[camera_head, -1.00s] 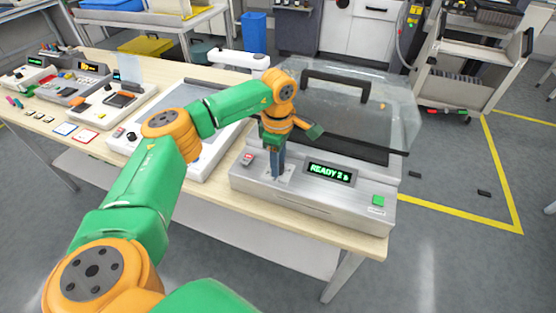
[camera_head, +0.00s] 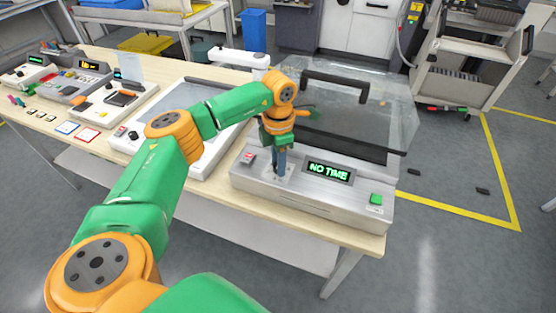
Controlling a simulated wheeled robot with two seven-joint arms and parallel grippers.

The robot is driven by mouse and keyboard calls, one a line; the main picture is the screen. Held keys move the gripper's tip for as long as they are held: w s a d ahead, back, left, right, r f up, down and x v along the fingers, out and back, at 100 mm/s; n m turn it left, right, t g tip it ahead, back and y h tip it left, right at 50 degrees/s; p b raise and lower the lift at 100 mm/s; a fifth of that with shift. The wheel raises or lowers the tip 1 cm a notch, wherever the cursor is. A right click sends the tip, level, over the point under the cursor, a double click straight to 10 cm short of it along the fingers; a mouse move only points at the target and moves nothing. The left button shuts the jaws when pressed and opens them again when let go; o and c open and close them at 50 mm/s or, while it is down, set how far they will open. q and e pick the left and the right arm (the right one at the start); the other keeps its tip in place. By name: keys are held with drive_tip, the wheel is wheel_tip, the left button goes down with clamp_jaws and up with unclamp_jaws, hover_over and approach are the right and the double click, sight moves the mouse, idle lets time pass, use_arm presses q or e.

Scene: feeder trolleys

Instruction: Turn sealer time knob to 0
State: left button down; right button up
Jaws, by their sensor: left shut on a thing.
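The sealer (camera_head: 300,204) is a silver machine with a clear lid (camera_head: 360,100) at the right end of the bench. Its display (camera_head: 328,171) reads "NO TIME" in green. A red switch (camera_head: 248,158) is left of the display and a green button (camera_head: 376,199) is at the right. My left gripper (camera_head: 280,170) points down onto the panel between the red switch and the display, shut on the time knob. The knob itself is hidden by the fingers. My right gripper is not in view.
A flat white device (camera_head: 195,165) stands just left of the sealer on the wooden bench (camera_head: 220,191). Smaller instruments and cards (camera_head: 87,135) lie further left. A trolley (camera_head: 463,75) stands behind at right. The floor right of the bench is mostly clear.

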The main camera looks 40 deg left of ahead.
use_arm(q)
drive_tip(key=shift+w+r+n, duration=0.15)
drive_tip(key=shift+n, duration=0.25)
drive_tip(key=c, duration=0.5)
unclamp_jaws()
drive_tip(key=shift+c, duration=0.2)
wheel_tip(320, 180, up, 7)
drive_tip(key=shift+b, duration=0.65)
